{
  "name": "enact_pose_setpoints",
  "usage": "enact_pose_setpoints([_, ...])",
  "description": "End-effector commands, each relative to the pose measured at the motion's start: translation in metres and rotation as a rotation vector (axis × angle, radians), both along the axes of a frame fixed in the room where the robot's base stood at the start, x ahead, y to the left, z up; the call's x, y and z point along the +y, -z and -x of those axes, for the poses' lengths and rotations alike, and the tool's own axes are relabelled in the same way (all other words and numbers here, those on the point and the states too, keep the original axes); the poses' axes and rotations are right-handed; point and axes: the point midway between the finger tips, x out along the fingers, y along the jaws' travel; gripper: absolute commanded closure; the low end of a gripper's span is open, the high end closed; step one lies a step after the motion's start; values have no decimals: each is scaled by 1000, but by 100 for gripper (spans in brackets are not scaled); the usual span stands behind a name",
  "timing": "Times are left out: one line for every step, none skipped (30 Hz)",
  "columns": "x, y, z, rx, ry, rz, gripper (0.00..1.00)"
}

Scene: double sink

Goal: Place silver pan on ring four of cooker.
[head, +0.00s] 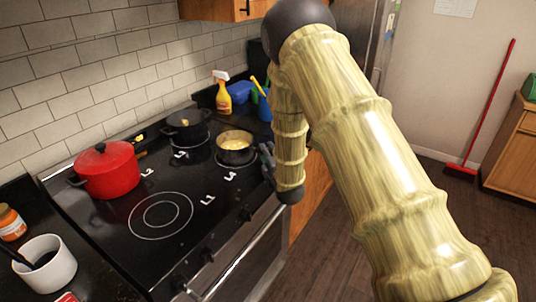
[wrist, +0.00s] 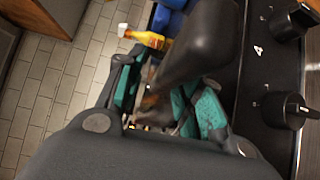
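The silver pan (head: 235,154), with pale yellow contents, sits level over the front right ring of the cooker, beside the mark 4 (head: 230,178). I cannot tell exactly how well it is centred. A thinner arc of the ring shows below it. My gripper (head: 268,158) is just right of the pan, partly behind my arm. In the wrist view its teal-padded fingers (wrist: 163,98) stand apart, with a dark handle-like bar (wrist: 195,48) between them. Whether a finger touches the bar is unclear.
A red lidded pot (head: 106,172) stands on the back left ring and a black pot (head: 186,127) on the back right. The front left ring (head: 160,216) is empty. A yellow spray bottle (head: 223,98) stands beyond the cooker. Knobs (wrist: 285,110) line the cooker's front.

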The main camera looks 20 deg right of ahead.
Motion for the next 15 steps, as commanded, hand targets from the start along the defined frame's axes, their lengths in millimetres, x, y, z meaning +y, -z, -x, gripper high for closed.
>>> enact_pose_setpoints([0, 2, 4, 1, 0, 1, 64])
enact_pose_setpoints([1, 1, 7, 1, 0, 1, 64])
enact_pose_setpoints([1, 1, 12, 0, 0, 2, 64])
enact_pose_setpoints([1, 2, 16, 1, 0, 2, 64])
enact_pose_setpoints([1, 2, 21, 1, 0, 2, 64])
enact_pose_setpoints([1, 2, 28, 2, 0, 2, 64])
enact_pose_setpoints([2, 2, 33, 1, 0, 2, 64])
enact_pose_setpoints([2, 1, 39, 1, -1, 2, 64])
enact_pose_setpoints([2, 1, 47, 2, 0, 3, 64])
enact_pose_setpoints([2, 1, 53, 2, 0, 2, 64])
enact_pose_setpoints([3, 0, 58, 1, 0, 2, 64])
enact_pose_setpoints([3, 0, 66, 2, 0, 2, 64])
enact_pose_setpoints([3, -1, 71, 1, 0, 2, 64])
enact_pose_setpoints([3, -1, 76, 1, 0, 3, 64])
enact_pose_setpoints([3, -1, 83, 1, 0, 3, 64])
